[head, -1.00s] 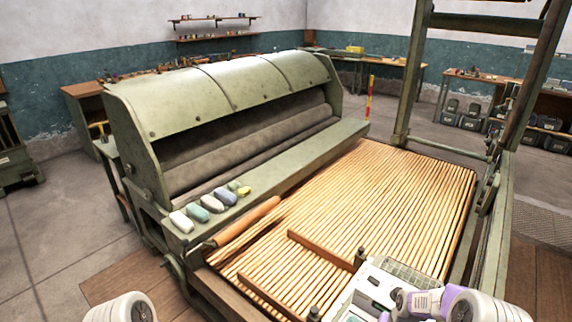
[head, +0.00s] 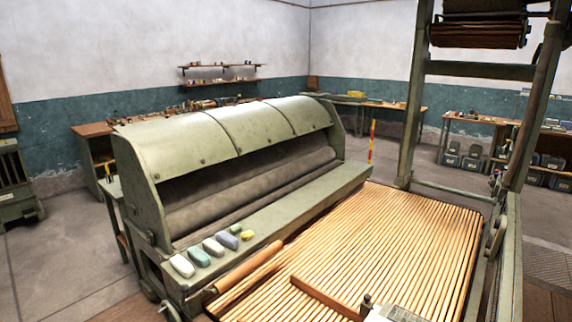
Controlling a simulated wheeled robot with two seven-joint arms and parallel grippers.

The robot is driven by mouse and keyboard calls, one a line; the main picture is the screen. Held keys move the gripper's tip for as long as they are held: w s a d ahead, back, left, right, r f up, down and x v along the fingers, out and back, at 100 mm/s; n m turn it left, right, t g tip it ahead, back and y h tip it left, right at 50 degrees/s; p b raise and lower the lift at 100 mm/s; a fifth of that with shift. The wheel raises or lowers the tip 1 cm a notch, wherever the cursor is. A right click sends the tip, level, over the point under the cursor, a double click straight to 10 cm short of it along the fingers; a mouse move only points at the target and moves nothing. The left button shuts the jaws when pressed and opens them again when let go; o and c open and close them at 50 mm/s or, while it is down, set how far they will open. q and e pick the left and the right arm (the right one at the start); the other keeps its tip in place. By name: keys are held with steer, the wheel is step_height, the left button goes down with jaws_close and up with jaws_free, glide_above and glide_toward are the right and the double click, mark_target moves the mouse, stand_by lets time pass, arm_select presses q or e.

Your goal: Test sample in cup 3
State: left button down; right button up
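No cup or sample can be made out in the head view. Only the top edge of a light-coloured tray or device (head: 402,313) shows at the bottom edge, right of the middle, on the wooden slats. Its contents are cut off by the frame. A small dark knob (head: 366,304) stands beside it. Neither of my grippers is in view.
A green machine (head: 230,140) with rollers stands at left and centre. Several soap-like blocks, including a white one (head: 182,266), lie on its ledge. The slatted bed (head: 390,240) is mostly bare. A green metal frame (head: 410,100) rises at right. Benches line the walls.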

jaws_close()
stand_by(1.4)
